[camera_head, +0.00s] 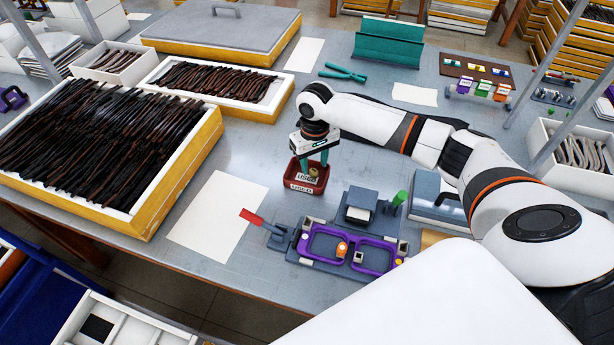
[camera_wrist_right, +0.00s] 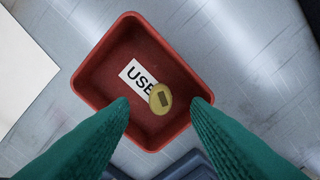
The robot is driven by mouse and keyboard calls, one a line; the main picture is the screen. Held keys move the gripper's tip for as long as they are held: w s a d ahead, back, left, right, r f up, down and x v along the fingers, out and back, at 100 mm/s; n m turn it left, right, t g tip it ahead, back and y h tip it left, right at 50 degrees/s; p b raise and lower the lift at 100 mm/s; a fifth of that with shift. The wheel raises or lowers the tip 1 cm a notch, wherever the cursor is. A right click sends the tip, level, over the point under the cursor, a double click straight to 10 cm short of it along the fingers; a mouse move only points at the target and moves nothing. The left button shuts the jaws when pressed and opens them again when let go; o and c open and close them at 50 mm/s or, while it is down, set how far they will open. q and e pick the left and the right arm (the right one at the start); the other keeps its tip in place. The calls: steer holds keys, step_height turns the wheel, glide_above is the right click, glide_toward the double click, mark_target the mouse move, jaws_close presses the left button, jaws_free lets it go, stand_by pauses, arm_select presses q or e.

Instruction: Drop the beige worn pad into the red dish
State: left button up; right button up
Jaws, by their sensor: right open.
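The red dish (camera_head: 305,186) stands on the grey table and bears a white "USED" label. It also shows in the right wrist view (camera_wrist_right: 101,77), where its inside is in sight. The beige worn pad (camera_wrist_right: 160,98), small and round with a dark square mark, shows within the dish's outline and covers part of the inner label. I cannot tell for sure whether it rests on the dish floor. My right gripper (camera_head: 314,163) points down over the dish. Its green fingers are apart on either side of the pad, with gaps to it. My left gripper is out of view.
A purple eyeglass frame (camera_head: 324,243) sits in a fixture with a red-handled clamp (camera_head: 252,217) in front of the dish. A white sheet (camera_head: 218,215) lies to the left. Trays of dark strips (camera_head: 165,195) fill the left side. A teal holder (camera_head: 388,43) stands behind.

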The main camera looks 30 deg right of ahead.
step_height(320, 180, up, 11)
stand_by(0.3)
stand_by(0.4)
